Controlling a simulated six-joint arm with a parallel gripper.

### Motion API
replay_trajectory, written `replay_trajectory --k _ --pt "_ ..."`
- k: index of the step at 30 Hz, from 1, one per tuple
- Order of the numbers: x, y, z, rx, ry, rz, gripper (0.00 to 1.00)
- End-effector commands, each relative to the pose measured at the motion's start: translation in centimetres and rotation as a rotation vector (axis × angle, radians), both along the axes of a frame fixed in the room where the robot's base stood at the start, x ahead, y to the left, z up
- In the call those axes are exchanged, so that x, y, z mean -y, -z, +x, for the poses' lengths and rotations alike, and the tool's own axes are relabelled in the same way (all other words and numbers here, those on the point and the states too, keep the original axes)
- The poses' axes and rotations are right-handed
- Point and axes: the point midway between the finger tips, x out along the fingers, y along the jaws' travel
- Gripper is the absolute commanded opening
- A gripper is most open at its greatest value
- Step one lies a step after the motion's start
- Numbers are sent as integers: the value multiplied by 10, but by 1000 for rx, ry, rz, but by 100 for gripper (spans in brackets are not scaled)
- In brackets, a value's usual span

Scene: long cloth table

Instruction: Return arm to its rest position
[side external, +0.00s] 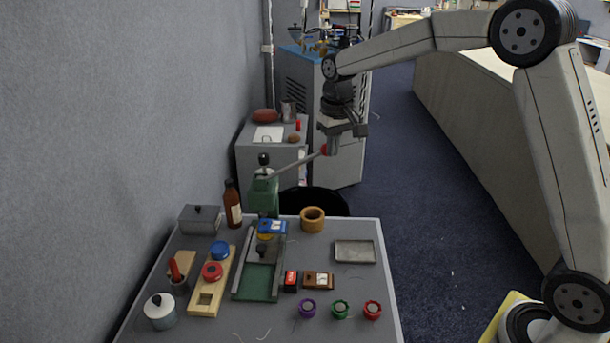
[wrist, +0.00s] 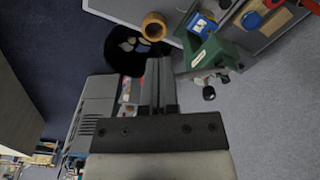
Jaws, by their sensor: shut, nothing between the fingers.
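My arm reaches in from the right in the side external view, held up beyond the far edge of the table. My gripper (side external: 332,148) points down above the floor, and its fingers are shut with nothing held. In the wrist view my gripper (wrist: 158,62) shows as two dark fingers side by side. In the side external view the fingers overlap the red knob (side external: 324,150) of a long lever; I cannot tell whether they touch. The lever belongs to a green press (side external: 263,192) at the table's far edge, which is also in the wrist view (wrist: 212,55).
The grey table (side external: 385,310) holds a brown bottle (side external: 232,208), a wooden ring (side external: 312,219), a metal tray (side external: 354,252), a lidded pot (side external: 160,311) and several small parts. A dark round bin (side external: 325,200) stands behind it. Grey cabinets (side external: 345,170) stand farther back.

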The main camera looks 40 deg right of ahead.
Motion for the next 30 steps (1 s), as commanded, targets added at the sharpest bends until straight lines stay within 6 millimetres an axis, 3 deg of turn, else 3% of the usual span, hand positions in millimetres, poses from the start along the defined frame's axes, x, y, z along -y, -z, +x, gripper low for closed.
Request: replay_trajectory --k 14,30 --pt "-28 48 -81 76 -89 -10 0" --pt "-50 99 -194 162 -183 -21 0"
